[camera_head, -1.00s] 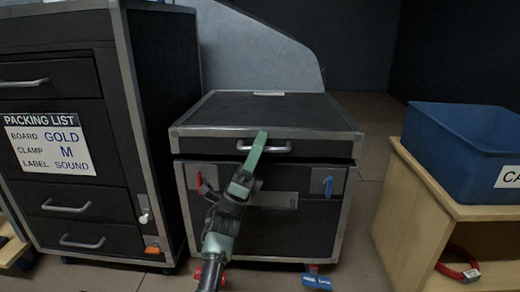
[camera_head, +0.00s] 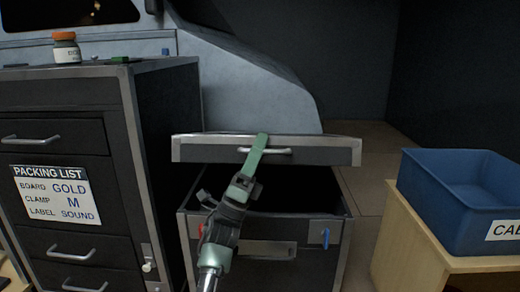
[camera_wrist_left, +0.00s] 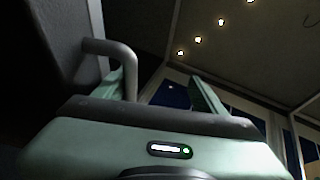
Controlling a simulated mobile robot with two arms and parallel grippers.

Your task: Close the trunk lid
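The trunk lid (camera_head: 330,152) is a dark panel with a metal rim, raised over the dark trunk (camera_head: 270,225). A dark gap shows between the lid's front edge and the trunk body. The lid's pale handle (camera_head: 278,150) is on its front face. My left gripper (camera_head: 258,145) reaches up from below to this handle. In the left wrist view, the gripper's two green fingers (camera_wrist_left: 165,92) stand apart, and the curved handle (camera_wrist_left: 122,60) lies close by the left finger. Whether they touch is unclear. My right gripper is not in view.
A dark drawer cabinet (camera_head: 168,150) with a packing list (camera_head: 55,194) stands close at the left, an orange-capped jar (camera_head: 66,48) on top. At the right, a blue bin (camera_head: 455,200) sits on a wooden shelf unit (camera_head: 410,240). Bare floor (camera_head: 365,190) lies between.

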